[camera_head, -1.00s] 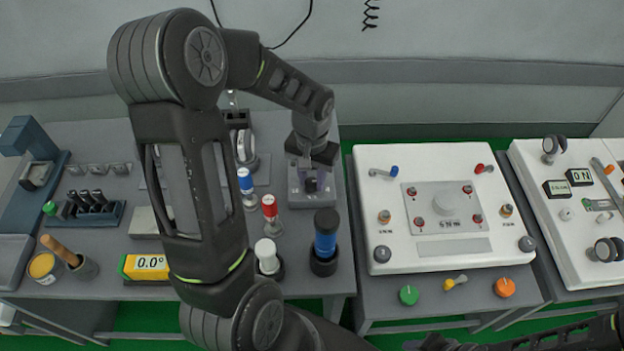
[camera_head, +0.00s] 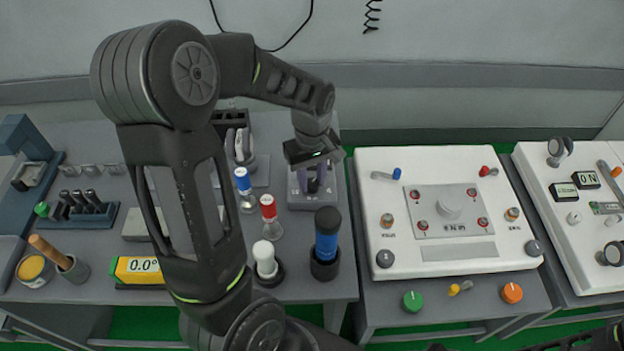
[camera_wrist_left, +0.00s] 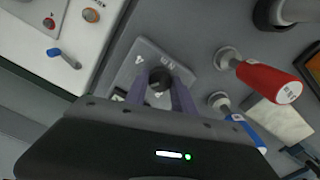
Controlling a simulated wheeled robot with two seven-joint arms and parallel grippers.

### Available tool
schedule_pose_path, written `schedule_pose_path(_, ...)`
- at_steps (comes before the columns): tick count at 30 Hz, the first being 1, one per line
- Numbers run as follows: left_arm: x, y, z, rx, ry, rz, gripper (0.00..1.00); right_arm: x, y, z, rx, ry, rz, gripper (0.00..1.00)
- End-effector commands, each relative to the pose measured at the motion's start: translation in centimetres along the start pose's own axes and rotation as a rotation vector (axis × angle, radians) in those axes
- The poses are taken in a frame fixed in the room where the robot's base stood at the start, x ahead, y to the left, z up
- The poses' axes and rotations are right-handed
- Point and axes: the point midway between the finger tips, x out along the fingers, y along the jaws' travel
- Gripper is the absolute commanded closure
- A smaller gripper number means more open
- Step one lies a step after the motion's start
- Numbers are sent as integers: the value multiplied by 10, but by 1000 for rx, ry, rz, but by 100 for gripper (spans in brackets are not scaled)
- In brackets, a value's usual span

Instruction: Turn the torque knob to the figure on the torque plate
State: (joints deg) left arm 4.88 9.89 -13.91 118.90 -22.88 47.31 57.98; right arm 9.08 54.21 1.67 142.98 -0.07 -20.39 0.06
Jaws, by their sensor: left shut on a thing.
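A dark round knob (camera_wrist_left: 160,78) sits on a small grey block (camera_wrist_left: 140,60) in the left wrist view, with pale markings on its top too small to read surely. The block also shows in the head view (camera_head: 300,200). My left gripper (camera_head: 316,180) reaches down over it from above. Its two purple fingers stand one on each side of the knob and are shut on it; the wrist is turned at an angle to the block. Lettering on the plate of the white panel (camera_head: 455,227) is too small to read for sure.
A black-and-blue handled tool (camera_head: 326,240) stands in front. A yellow meter (camera_head: 140,270) reads 0.0°. The white panel's cart is to the right.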

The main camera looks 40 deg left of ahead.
Motion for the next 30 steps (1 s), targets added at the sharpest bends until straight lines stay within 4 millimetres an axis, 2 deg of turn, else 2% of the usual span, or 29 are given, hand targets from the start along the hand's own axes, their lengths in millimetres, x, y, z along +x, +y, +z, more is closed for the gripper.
schedule_pose_path(6, -1, 0, 0, -71, 1, 1, 100, 1, 0, 0, 0, 0, 0, 64)
schedule_pose_path(20, -1, 0, -1, -86, 1, 1, 100, 1, 0, 0, 0, 0, 0, 64)
schedule_pose_path(21, -1, 0, -1, -86, 1, 1, 67, 1, 0, 0, 0, 0, 0, 64)
schedule_pose_path(28, 0, 0, 0, -85, 1, 1, 48, 1, 1, 0, 0, 0, 0, 64)
schedule_pose_path(30, 0, 0, 0, -85, 1, 1, 48, 2, 1, 0, 0, 0, 0, 64)
